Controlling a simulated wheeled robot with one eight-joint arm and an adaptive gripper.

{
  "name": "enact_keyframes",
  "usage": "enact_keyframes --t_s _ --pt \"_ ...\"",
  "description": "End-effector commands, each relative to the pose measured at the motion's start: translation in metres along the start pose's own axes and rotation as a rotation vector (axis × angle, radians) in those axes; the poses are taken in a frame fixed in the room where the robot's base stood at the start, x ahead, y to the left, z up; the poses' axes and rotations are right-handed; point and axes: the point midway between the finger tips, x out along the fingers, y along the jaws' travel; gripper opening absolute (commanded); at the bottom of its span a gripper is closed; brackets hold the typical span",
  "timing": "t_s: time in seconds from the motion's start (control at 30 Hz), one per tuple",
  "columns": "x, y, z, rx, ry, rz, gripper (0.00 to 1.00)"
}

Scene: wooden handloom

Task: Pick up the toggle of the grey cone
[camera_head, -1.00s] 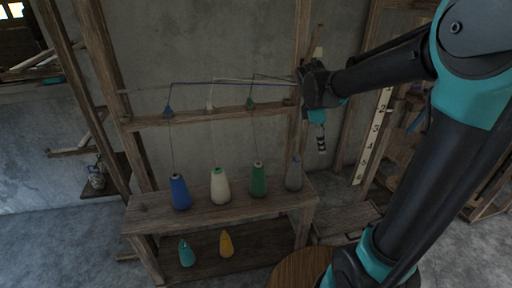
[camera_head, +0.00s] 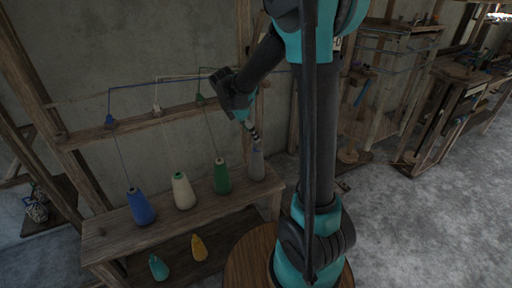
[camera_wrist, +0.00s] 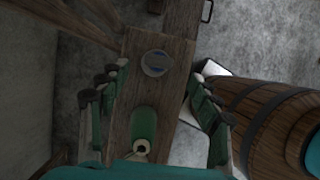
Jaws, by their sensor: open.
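The grey cone (camera_head: 257,165) stands upright at the right end of the wooden shelf, right of the green cone (camera_head: 222,177). In the wrist view the grey cone (camera_wrist: 155,63) shows from above as a pale disc with a blue-grey band across it. I cannot tell for sure whether that band is the toggle; in the head view the toggle is too small to make out. My gripper (camera_head: 254,133) is just above the grey cone, pointing down.
The green cone (camera_wrist: 144,125) is close by in the wrist view. A white cone (camera_head: 183,191) and a blue cone (camera_head: 140,207) stand further left on the shelf (camera_head: 110,235). Yarns run up to a wooden rail (camera_head: 150,122). A wooden barrel (camera_wrist: 265,115) is at right.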

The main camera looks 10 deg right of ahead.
Motion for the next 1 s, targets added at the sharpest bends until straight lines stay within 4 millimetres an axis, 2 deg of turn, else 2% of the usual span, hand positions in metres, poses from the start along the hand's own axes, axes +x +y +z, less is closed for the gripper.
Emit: enact_keyframes --t_s 0.27,0.6,0.87,0.9,1.0 --pt "0.02 0.001 -0.001 0.0 0.0 0.0 0.64" --pt "0.062 0.001 -0.005 0.002 0.0 0.0 0.64" --pt "0.065 0.001 -0.005 0.0 0.0 0.0 0.64" --pt "0.065 0.001 -0.005 0.0 0.0 0.0 0.63" --pt "0.065 0.001 -0.005 0.0 0.0 0.0 0.5"
